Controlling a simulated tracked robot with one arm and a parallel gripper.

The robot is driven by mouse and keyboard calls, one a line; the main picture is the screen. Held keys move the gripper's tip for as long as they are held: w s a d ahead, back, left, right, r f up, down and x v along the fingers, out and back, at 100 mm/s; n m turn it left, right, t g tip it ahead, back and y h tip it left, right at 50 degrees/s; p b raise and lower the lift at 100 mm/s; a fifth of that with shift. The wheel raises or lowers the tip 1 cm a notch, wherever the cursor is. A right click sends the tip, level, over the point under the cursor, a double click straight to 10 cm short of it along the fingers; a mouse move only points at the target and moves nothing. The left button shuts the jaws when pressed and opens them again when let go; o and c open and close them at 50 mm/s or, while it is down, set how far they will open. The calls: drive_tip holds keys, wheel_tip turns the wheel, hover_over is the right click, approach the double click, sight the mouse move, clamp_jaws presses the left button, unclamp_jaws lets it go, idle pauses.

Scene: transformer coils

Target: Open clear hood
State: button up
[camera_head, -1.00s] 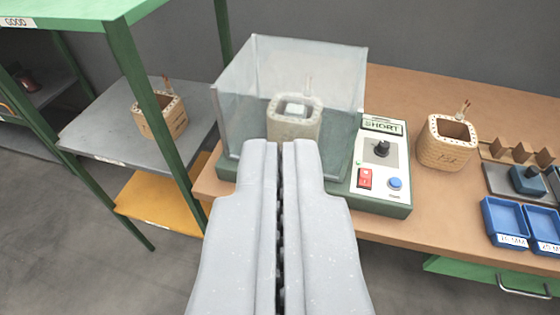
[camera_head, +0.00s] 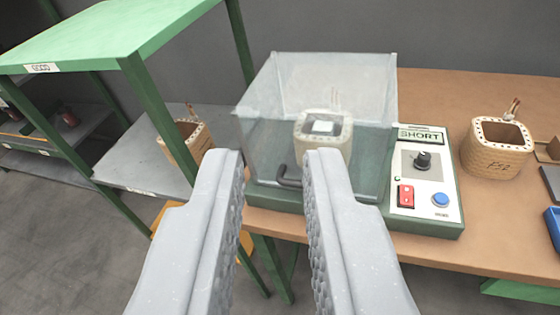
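The clear hood (camera_head: 258,132) is a see-through box standing closed on the green base of the tester (camera_head: 427,228) on the bench. A dark handle (camera_head: 288,180) sits low on its front face. A pale coil (camera_head: 323,138) stands inside, seen through the hood. My gripper (camera_head: 273,160) is open and empty. Its two fingers point at the hood's lower front, with the handle showing between the fingertips and partly hidden by the right finger. I cannot tell whether the right finger touches the handle.
The tester panel, right of the hood, has a SHORT display (camera_head: 421,135), a black knob, a red switch and a blue button. Another coil (camera_head: 497,148) stands on the bench (camera_head: 445,95) at right. A green-framed shelf (camera_head: 120,45) with a coil (camera_head: 192,140) is close on the left.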

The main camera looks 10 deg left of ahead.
drive_tip(key=w+a+f+m+t+p, duration=0.2)
drive_tip(key=w+f+m+p, duration=0.65)
drive_tip(key=w+f, duration=0.5)
wheel_tip(320, 180, down, 15)
drive_tip(key=s+a+m+g+h+p, duration=0.1)
drive_tip(key=m+g+h+p, duration=0.35)
drive_tip(key=m, duration=0.75)
drive_tip(key=shift+n+t+h, duration=0.25)
drive_tip(key=shift+t+h, duration=0.1)
drive_tip(key=shift+t, duration=0.5)
drive_tip(key=p+x, duration=0.2)
drive_tip(key=x, duration=1.1)
drive_tip(key=shift+w+p, duration=0.2)
drive_tip(key=shift+p, duration=0.15)
clamp_jaws()
